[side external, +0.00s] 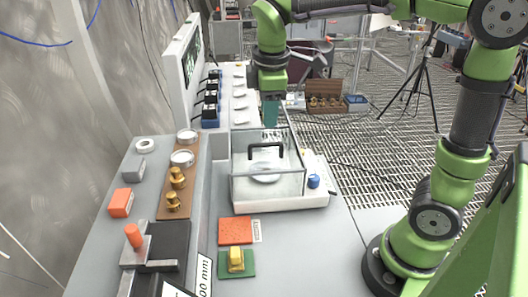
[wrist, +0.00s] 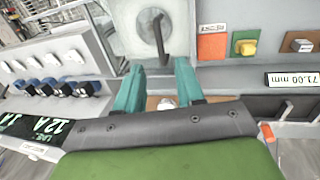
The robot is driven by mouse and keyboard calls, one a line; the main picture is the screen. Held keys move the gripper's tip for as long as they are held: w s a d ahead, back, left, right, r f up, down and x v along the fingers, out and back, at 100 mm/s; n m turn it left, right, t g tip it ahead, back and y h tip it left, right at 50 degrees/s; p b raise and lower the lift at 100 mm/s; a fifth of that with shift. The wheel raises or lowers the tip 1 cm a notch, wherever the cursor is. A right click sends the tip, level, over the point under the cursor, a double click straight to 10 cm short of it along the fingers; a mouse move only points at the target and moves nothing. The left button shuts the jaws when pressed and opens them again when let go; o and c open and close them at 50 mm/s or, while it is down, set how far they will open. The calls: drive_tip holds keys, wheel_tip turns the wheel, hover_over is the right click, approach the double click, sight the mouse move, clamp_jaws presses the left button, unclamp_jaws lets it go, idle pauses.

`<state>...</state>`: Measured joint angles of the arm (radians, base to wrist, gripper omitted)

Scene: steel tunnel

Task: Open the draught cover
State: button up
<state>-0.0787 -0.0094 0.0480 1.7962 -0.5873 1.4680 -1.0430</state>
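The draught cover (side external: 243,187) is a clear box with a black handle (side external: 266,147), on a white balance in the side external view. A round pale pan (side external: 265,176) shows through it. In the wrist view the handle (wrist: 160,38) is a dark bar at top centre, just ahead of my fingertips. My gripper (side external: 271,122) points down at the cover's far side, behind the handle. In the wrist view my gripper (wrist: 160,68) has its two teal fingers spread apart with nothing held between them. I cannot tell whether a finger touches the cover.
Black-and-blue blocks (side external: 211,100) stand in a row by the display panel (side external: 186,70). An orange block (side external: 235,231) and a brass weight on a green block (side external: 236,262) are in front of the balance. A small blue knob (side external: 313,181) is at its right.

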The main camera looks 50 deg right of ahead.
sight(268, 145)
drive_tip(key=f, duration=0.5)
drive_tip(key=w+d+f, duration=0.1)
drive_tip(key=f, duration=0.2)
drive_tip(key=shift+d+f, duration=0.1)
clamp_jaws()
